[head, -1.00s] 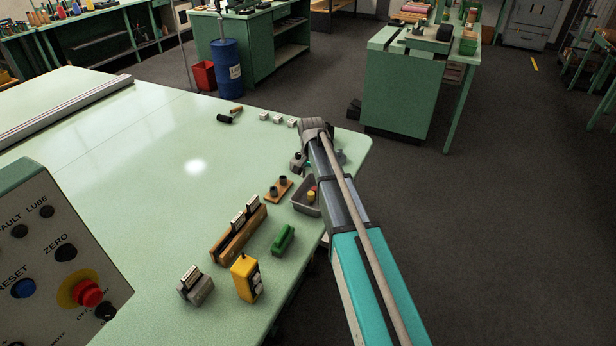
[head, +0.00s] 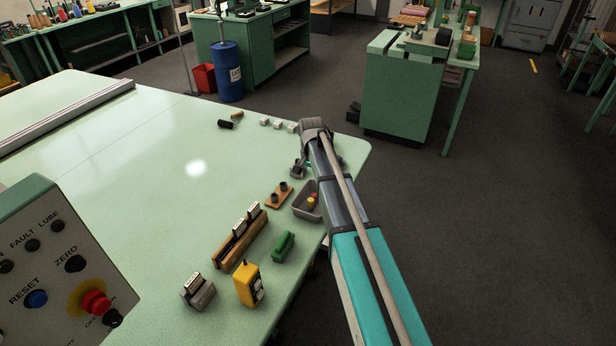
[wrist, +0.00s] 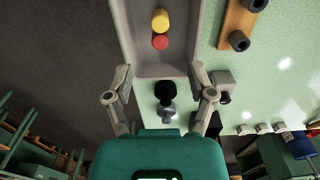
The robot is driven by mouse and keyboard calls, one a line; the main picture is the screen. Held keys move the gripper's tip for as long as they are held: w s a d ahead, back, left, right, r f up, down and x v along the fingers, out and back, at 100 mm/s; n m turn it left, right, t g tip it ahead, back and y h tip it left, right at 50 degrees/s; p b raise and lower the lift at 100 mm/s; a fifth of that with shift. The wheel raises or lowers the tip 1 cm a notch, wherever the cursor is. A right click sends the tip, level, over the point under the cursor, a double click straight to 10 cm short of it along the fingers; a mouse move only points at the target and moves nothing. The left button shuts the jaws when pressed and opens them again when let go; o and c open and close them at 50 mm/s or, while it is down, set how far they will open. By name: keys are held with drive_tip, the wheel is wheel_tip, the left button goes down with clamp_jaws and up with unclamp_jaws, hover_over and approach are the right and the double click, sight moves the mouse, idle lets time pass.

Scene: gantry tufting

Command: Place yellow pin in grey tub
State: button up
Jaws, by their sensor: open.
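The grey tub (head: 297,212) stands near the right edge of the green table; in the wrist view its wall (wrist: 125,30) shows at the top. The yellow pin (head: 311,203) is inside the tub, and its round yellow end (wrist: 161,20) shows in the wrist view. A red pin (wrist: 160,41) is right beside it in the tub. My gripper (wrist: 160,97) is open and empty, with its fingers apart on the table side of the tub's end wall. In the head view my gripper (head: 299,168) is partly hidden by my arm, just beyond the tub.
A dark-knobbed grey object (wrist: 164,92) shows between my fingers. A wooden block with dark sockets (head: 279,195) is left of the tub. Nearer are a green block (head: 283,246), a wooden rack (head: 242,240) and a yellow box (head: 247,285). The table's middle is clear.

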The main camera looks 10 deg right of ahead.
drive_tip(key=s+n, duration=0.7)
drive_tip(key=s, duration=2)
drive_tip(key=shift+d, duration=0.4)
drive_tip(key=shift+w, duration=0.1)
